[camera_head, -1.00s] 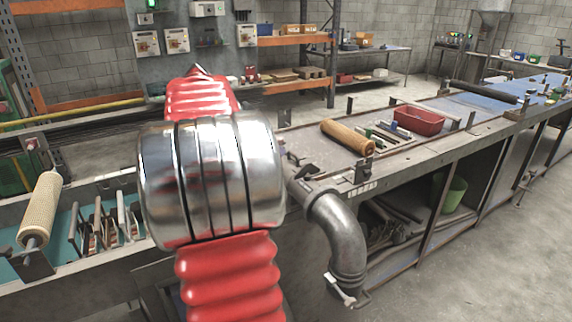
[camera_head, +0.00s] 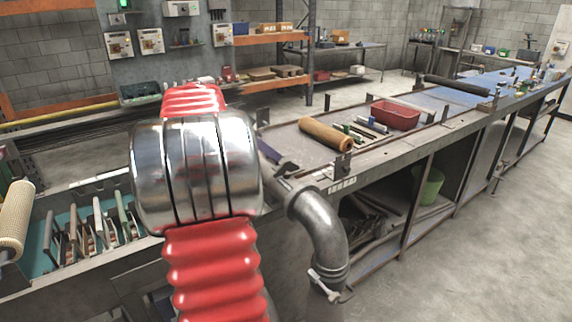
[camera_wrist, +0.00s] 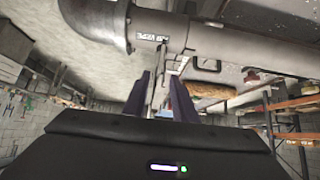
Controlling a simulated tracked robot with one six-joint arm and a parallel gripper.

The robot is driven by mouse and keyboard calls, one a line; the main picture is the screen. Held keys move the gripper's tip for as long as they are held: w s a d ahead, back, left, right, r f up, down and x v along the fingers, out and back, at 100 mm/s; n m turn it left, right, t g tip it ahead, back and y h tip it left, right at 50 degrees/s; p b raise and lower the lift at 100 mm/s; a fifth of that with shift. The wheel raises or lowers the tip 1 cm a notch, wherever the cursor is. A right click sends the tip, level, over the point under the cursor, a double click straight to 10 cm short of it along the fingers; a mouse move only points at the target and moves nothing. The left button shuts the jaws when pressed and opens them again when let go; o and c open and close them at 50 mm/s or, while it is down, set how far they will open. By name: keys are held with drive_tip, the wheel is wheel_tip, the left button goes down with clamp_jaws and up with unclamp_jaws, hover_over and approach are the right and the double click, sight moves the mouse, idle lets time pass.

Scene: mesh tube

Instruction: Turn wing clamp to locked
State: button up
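A grey bent pipe (camera_head: 322,225) comes off the near end of the long bench and turns down. A clamp with a pale wing handle (camera_head: 328,286) sits around its lower end. In the wrist view, the pipe elbow (camera_wrist: 105,22) is at the top left, beside a small printed label. My gripper (camera_wrist: 160,82) has two dark purple fingers standing apart. A thin grey metal piece shows between them; I cannot tell whether it is touched or is part of a clamp.
The bench (camera_head: 290,143) carries a tan roll (camera_head: 326,135) and a red bin (camera_head: 395,114). A green bucket (camera_head: 428,186) stands beneath it. A teal-lined rack (camera_head: 95,225) with several rods is at left. Floor at lower right is clear.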

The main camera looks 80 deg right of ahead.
sight(286, 163)
drive_tip(key=x, duration=0.8)
drive_tip(key=shift+s+d+f, duration=0.15)
drive_tip(key=shift+f, duration=0.1)
drive_tip(key=shift+c, duration=0.5)
clamp_jaws()
